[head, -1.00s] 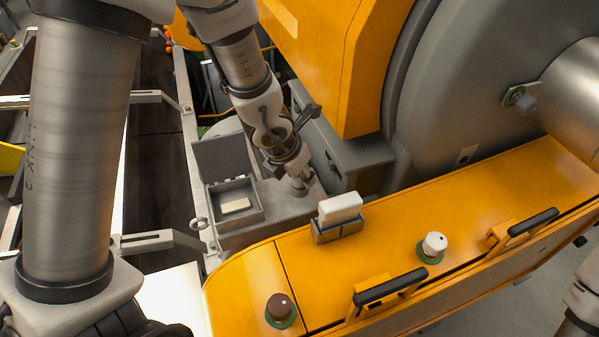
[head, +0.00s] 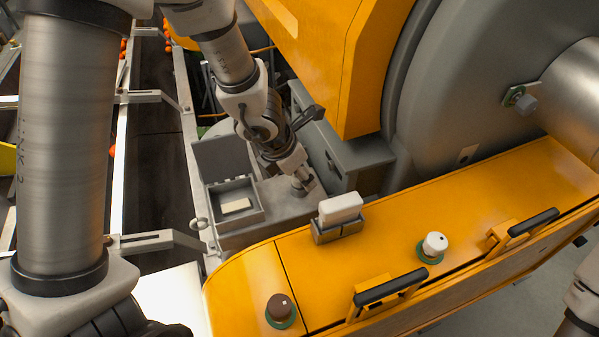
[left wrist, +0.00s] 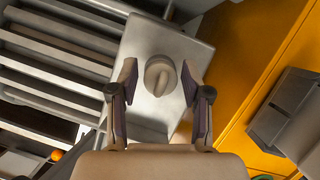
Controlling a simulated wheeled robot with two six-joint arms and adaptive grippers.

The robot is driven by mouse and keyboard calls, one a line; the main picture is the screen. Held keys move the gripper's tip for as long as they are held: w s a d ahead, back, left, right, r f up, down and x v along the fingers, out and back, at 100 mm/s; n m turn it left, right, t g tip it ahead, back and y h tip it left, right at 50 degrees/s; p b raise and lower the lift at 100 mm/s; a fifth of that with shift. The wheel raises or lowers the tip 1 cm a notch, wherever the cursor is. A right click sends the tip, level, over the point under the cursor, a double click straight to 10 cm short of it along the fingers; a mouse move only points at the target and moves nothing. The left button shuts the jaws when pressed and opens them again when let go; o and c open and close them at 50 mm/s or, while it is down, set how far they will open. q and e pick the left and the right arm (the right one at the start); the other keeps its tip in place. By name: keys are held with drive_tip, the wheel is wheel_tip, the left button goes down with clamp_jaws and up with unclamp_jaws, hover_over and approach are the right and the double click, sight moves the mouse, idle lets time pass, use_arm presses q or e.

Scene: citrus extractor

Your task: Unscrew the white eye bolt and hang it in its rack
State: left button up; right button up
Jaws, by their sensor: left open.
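My left gripper (head: 294,172) reaches down over the grey ledge (head: 270,205) beside the yellow machine. In the left wrist view its two fingers (left wrist: 158,92) are open. Between them is a pale round fitting with a raised ridge (left wrist: 160,76), apparently the eye bolt seen from above, on a pale flat plate (left wrist: 190,50). The fingers stand on either side of it with gaps. I cannot make out a rack for certain. My right gripper is not in view.
An open grey box (head: 236,188) with a pale block in it sits left of the gripper. A white block in a grey holder (head: 340,212), knobs (head: 433,246) and black handles (head: 390,287) stand on the yellow panel. A grey cabinet (head: 345,150) is close on the right.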

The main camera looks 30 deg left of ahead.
use_arm(q)
drive_tip(key=m+h, duration=0.1)
drive_tip(key=m, duration=0.2)
drive_tip(key=shift+g, duration=0.3)
drive_tip(key=shift+m, duration=0.4)
drive_tip(key=c, duration=0.6)
drive_tip(key=shift+c, duration=0.2)
drive_tip(key=n+y, duration=0.1)
drive_tip(key=n, duration=0.2)
drive_tip(key=n+y, duration=0.1)
drive_tip(key=n, duration=0.3)
drive_tip(key=shift+t, duration=0.4)
drive_tip(key=o, duration=0.6)
drive_tip(key=shift+o, duration=0.2)
